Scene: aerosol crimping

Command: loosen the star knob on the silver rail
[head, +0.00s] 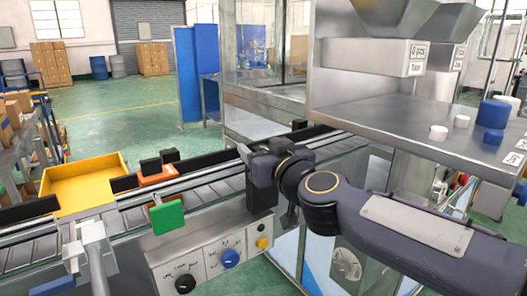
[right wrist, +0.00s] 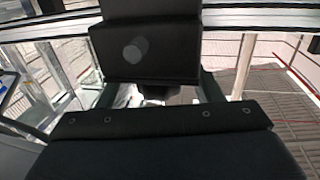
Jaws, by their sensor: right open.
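The silver rail (head: 215,172) runs along the conveyor in the head view; a pale rail (right wrist: 250,18) crosses the top of the right wrist view. My right gripper (head: 262,172) is at the conveyor's near edge, by a black block (head: 261,198). In the wrist view my right gripper (right wrist: 150,92) is open, its fingers on either side below a black block (right wrist: 145,50) with a grey round spot. A small dark piece shows between the fingers; I cannot tell whether it is the star knob or whether the fingers touch it. My left gripper is not in view.
A control panel (head: 205,262) with knobs is below the conveyor. A green plate (head: 167,217) and an orange part (head: 157,177) are left of my gripper. A yellow tray (head: 85,183) lies farther left. A steel table (head: 420,125) with blue and white caps stands at right.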

